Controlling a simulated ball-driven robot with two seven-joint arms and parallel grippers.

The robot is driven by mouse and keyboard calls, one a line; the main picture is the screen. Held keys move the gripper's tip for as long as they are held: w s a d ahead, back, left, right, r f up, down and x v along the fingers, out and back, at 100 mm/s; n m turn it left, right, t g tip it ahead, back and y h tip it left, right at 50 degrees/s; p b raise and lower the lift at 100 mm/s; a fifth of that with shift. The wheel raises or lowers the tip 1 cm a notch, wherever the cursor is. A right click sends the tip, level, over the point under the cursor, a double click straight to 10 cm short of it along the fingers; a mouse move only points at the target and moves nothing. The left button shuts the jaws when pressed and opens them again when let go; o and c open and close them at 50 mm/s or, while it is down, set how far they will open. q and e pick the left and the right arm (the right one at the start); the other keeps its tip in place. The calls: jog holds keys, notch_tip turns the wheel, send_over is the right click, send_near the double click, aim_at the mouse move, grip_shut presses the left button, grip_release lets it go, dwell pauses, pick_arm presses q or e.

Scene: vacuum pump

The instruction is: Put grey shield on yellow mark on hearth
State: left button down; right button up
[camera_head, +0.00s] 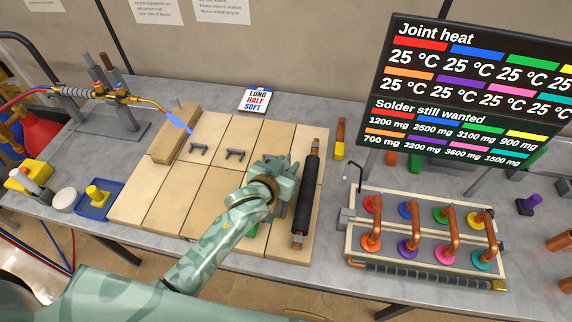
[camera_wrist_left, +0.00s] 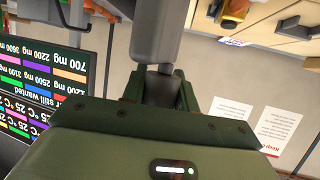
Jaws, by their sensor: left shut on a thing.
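The hearth (camera_head: 140,205) is a bed of pale tan tiles on the grey bench. My left gripper (camera_head: 282,172) is over its right part, beside a black cylinder with copper ends (camera_head: 306,195). In the left wrist view, the gripper (camera_wrist_left: 163,85) is shut on a grey piece (camera_wrist_left: 158,30), which looks like the grey shield. In the head view, my gripper and forearm hide most of that piece. A green patch shows beside my forearm. My right gripper is not in view.
Two small dark brackets (camera_head: 198,149) (camera_head: 235,155) and a tan block (camera_head: 176,134) sit on the hearth. A torch with a blue flame (camera_head: 150,105) points at its back left. A copper-pipe rack (camera_head: 425,240) stands to the right. The hearth's left front tiles are clear.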

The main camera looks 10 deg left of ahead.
pick_arm(q)
jog(key=shift+f, duration=0.1)
jog(key=c, duration=1.1)
grip_release()
jog(key=shift+r, duration=0.2)
jog(key=p+v, duration=0.1)
jog(key=v, duration=1.1)
